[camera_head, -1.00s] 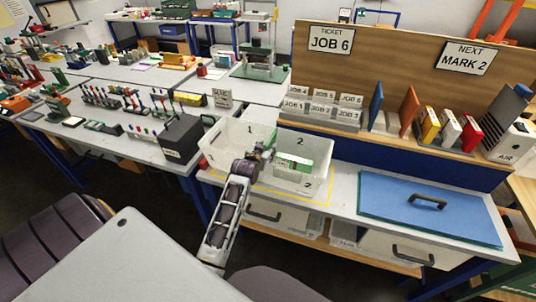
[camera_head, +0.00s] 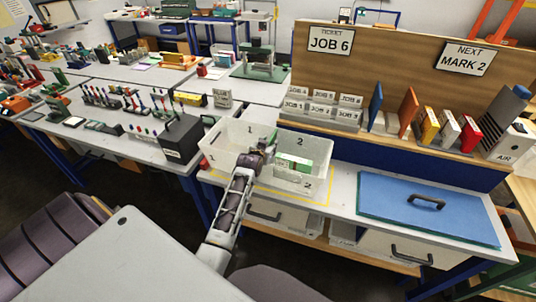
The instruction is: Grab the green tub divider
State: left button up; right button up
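A white tub (camera_head: 222,137) stands on the bench, with a compartment marked 1 at left and one marked 2 at right. A green-and-white block (camera_head: 294,163) lies in compartment 2. The green divider is not clearly seen; my gripper and wrist cover much of the middle where the compartments meet. The fingers are small and dark, so I cannot tell whether they are open or shut on something. My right gripper is not in view.
A blue panel with a black handle (camera_head: 427,202) lies on the bench to the right. Small job-labelled boxes (camera_head: 322,112) stand behind the tub. A black box (camera_head: 181,138) stands on the left bench. Yellow tape outlines the tub's place.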

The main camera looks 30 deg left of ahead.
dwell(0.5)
pick_arm(q)
grip_shut()
